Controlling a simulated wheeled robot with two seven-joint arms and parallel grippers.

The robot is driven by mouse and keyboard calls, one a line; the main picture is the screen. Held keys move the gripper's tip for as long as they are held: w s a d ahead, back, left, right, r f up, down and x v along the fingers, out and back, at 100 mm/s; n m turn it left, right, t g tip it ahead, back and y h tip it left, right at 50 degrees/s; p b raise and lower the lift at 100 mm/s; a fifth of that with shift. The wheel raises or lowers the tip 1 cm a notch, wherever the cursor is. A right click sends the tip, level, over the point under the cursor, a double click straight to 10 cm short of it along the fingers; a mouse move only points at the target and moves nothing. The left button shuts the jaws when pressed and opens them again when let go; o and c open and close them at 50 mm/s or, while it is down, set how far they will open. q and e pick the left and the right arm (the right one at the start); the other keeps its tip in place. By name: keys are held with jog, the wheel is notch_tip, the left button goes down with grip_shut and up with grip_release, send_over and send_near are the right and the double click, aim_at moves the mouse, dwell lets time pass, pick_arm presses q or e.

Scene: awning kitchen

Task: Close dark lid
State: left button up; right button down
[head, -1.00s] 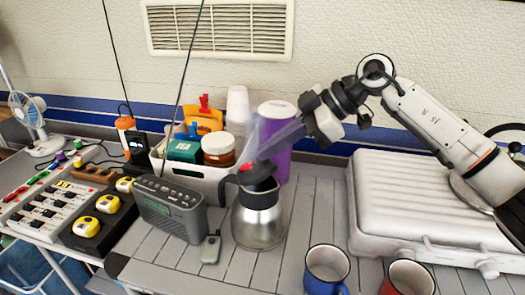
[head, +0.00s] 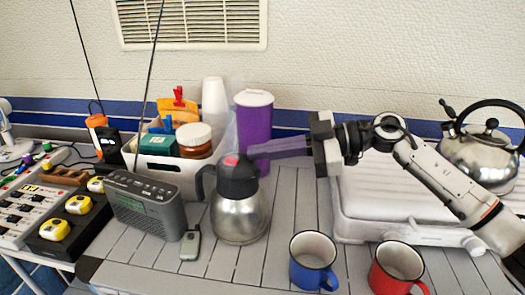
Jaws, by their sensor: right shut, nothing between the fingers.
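A steel jug (head: 240,214) with a dark lid (head: 238,179) and a black handle stands on the grey slatted table. A red patch shows on top of the lid, which looks level and seated on the jug. I cannot tell whether it is fully closed. My right gripper (head: 252,152) comes in from the right, its see-through fingers together and empty. The fingertips are at the upper right edge of the lid, in front of the purple cup; I cannot tell if they touch the lid. My left gripper is not in view.
A purple cup (head: 253,126) and a white bin (head: 165,172) with jars stand behind the jug. A grey radio (head: 147,207) is left. A blue mug (head: 313,262) and red mug (head: 396,268) stand front right. A white case-like stove (head: 390,190) and kettle (head: 482,158) are right.

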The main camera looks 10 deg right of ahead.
jog(key=shift+d+f, duration=0.15)
jog(key=shift+f, duration=0.05)
